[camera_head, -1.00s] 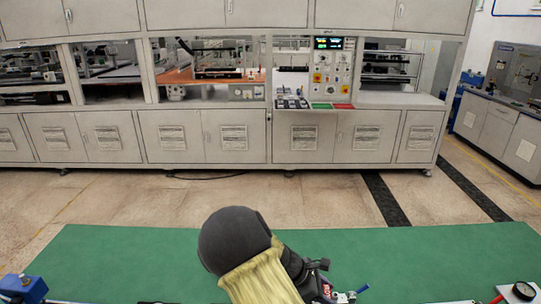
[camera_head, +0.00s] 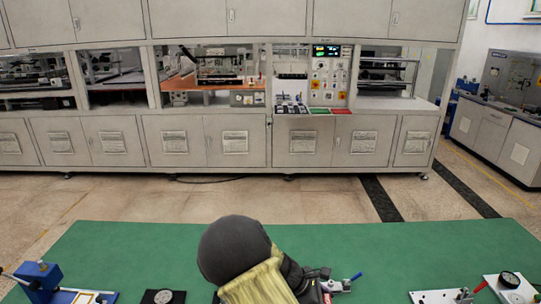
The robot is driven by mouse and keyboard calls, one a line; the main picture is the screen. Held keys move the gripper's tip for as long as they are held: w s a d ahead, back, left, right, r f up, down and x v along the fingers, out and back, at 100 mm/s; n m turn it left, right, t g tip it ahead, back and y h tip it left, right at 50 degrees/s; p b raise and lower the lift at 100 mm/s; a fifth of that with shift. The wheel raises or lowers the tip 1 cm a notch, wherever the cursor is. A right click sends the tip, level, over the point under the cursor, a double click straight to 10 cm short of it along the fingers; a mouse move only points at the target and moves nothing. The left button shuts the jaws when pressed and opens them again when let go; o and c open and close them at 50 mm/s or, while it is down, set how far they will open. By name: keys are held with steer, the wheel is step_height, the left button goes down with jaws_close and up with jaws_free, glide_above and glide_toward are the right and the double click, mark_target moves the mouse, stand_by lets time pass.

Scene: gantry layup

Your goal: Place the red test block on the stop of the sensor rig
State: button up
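My arm, with a dark round joint and a yellow sleeve, rises at the bottom centre of the head view. Its fingertips do not show, and what they hold, if anything, cannot be seen. A small red patch (camera_head: 327,297) shows at the bottom edge right of the arm; I cannot tell whether it is the red test block. No sensor rig or stop can be made out for certain. A white block with a round dial (camera_head: 510,283) stands at the far right of the green table.
The green table top (camera_head: 130,250) is clear behind the arm. Grey cabinets (camera_head: 200,140) stand beyond the floor.

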steer(key=shift+s+d+f, duration=0.1)
steer(key=shift+s+f, duration=0.05)
steer(key=shift+f, duration=0.35)
steer(key=w+d+f+n+t+y+b, duration=0.1)
steer(key=f+n+t, duration=0.1)
steer(key=f+n, duration=0.1)
steer(key=w+d+f+n+t+y+b, duration=0.1)
steer(key=w+f+n+t+b, duration=0.1)
steer(key=f, duration=0.4)
steer(key=w+d+f+n+t+b, duration=0.1)
steer(key=f+n+t, duration=0.1)
steer(key=f+n, duration=0.2)
steer(key=shift+w+f+y, duration=0.4)
steer(key=shift+w+f+n+t+y+b, duration=0.15)
steer(key=shift+f+n+t+y+b, duration=0.45)
steer(key=shift+n, duration=0.5)
steer(key=shift+w+a+f+n+t+y+b, duration=0.1)
steer(key=shift+a+f+n+t+y+b, duration=0.2)
steer(key=shift+f+n+t+y+b, duration=0.5)
steer(key=n, duration=0.1)
steer(key=a+n+y, duration=0.1)
steer(key=shift+f+n, duration=0.15)
steer(key=shift+n, duration=0.15)
steer(key=shift+s+a+f+n+y+b, duration=0.15)
steer(key=shift+s+a+n+y+b, duration=0.15)
steer(key=shift+a+n+y, duration=0.35)
steer(key=shift+s+a+n+y, duration=0.1)
steer(key=shift+a+n+y, duration=0.15)
steer(key=shift+n+y, duration=0.35)
